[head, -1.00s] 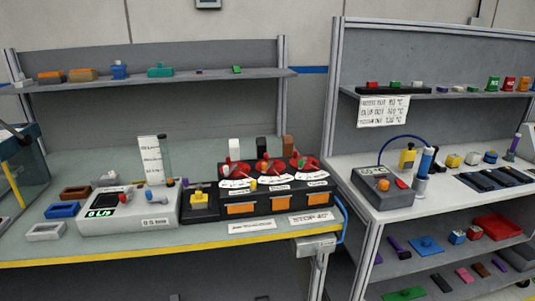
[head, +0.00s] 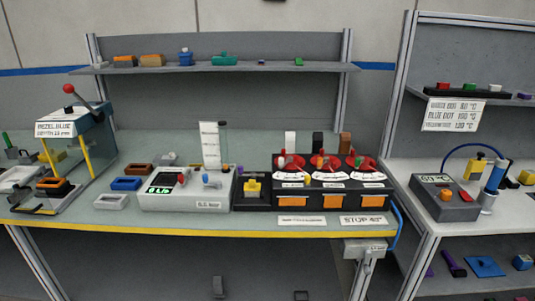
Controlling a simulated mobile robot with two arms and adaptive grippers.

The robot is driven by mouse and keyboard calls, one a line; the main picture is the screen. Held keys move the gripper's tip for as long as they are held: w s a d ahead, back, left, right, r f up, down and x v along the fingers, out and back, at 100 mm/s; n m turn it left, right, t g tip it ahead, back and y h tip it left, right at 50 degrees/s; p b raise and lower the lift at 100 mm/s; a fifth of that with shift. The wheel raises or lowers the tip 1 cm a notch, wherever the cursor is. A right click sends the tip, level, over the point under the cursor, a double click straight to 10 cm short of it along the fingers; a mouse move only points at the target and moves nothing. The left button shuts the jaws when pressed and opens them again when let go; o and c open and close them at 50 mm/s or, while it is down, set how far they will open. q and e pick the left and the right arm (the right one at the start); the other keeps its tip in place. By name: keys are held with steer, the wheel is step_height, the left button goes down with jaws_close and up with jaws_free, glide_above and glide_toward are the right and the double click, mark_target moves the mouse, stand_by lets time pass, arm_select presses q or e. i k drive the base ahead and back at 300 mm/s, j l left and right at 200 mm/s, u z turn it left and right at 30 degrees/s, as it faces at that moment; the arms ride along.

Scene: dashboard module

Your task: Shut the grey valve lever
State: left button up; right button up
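A white box (head: 160,203) with a green-lit display (head: 160,190) stands on the left bench. A small light grey-blue piece (head: 210,179), possibly the grey valve lever, is on its top right. A small red piece (head: 181,180) is on its top nearer the display. Both are too small to tell their exact lever angle. Neither of my grippers is in view.
Right of the white box are a yellow part (head: 252,187) on a black base and a black unit with red dials (head: 325,163). Blue (head: 126,184) and white (head: 111,202) trays lie left. A press with a red-knobbed lever (head: 69,89) stands farther left.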

mark_target(367, 271)
steer(key=i+l+u, duration=0.1)
steer(key=i+u, duration=0.35)
steer(key=k+z, duration=0.1)
steer(key=z, duration=1.3)
